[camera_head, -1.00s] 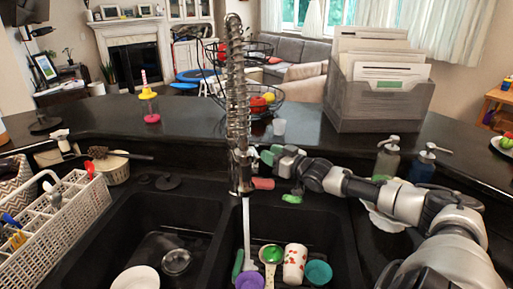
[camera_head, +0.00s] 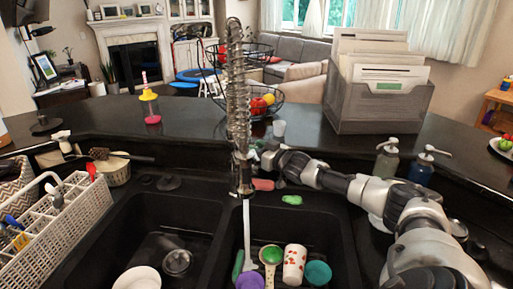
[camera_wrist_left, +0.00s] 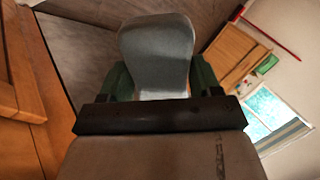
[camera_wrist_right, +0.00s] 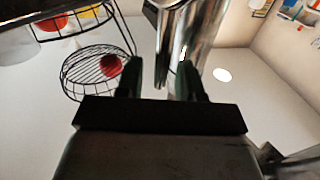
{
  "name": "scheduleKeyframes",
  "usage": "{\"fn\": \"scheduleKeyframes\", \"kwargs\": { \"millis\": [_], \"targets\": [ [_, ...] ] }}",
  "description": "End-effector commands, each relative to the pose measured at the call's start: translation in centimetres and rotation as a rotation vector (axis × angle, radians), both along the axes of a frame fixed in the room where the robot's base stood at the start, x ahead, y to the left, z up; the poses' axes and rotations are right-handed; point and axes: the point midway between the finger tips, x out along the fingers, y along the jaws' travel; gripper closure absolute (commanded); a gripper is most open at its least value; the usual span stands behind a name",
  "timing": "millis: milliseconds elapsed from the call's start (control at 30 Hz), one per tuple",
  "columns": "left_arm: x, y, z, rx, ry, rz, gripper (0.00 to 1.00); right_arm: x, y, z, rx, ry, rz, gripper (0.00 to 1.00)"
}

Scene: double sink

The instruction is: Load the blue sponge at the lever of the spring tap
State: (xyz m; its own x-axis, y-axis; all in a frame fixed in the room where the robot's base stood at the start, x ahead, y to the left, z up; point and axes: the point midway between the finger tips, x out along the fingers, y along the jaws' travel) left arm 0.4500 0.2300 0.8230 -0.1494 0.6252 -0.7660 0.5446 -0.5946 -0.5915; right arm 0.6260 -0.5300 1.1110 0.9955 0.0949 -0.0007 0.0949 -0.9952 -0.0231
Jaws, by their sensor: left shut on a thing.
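The spring tap (camera_head: 240,165) stands behind the double sink, with a pale stream running down from its spout. My right gripper (camera_head: 257,158) is just right of the tap body. In the right wrist view its fingers (camera_wrist_right: 161,82) are apart, with chrome tap parts (camera_wrist_right: 178,40) ahead of and partly between them; I cannot tell whether they touch or which part is the lever. My left gripper (camera_wrist_left: 160,82) shows only in its wrist view, shut on a pale grey-blue rounded block (camera_wrist_left: 157,50). It may be the blue sponge; its colour is dull there.
The right basin holds a purple cup (camera_head: 250,281), a green scoop (camera_head: 270,256), a spotted cup (camera_head: 294,262) and a teal cup (camera_head: 317,272). A white rack (camera_head: 75,220) stands left. Soap bottles (camera_head: 386,160) and a paper box (camera_head: 377,100) are right.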

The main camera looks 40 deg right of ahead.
Motion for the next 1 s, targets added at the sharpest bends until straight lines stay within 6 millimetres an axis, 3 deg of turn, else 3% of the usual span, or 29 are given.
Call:
{"fn": "scheduleKeyframes", "kwargs": {
  "millis": [200,433,733,1000],
  "targets": [
    [0.0,0.0,0.0,0.000,0.000,0.000,0.55,0.0,0.0,0.0,0.000,0.000,0.000,0.64],
    [0.0,0.0,0.0,0.000,0.000,0.000,0.55,0.0,0.0,0.0,-0.001,0.000,0.000,0.99],
    [0.0,0.0,0.3,0.000,0.000,0.000,0.55,0.0,0.0,0.1,0.004,0.003,0.000,1.00],
    [0.0,0.0,4.1,0.000,0.000,0.000,0.55,0.6,-0.6,0.8,0.111,0.091,0.000,1.00]
  ]
}}
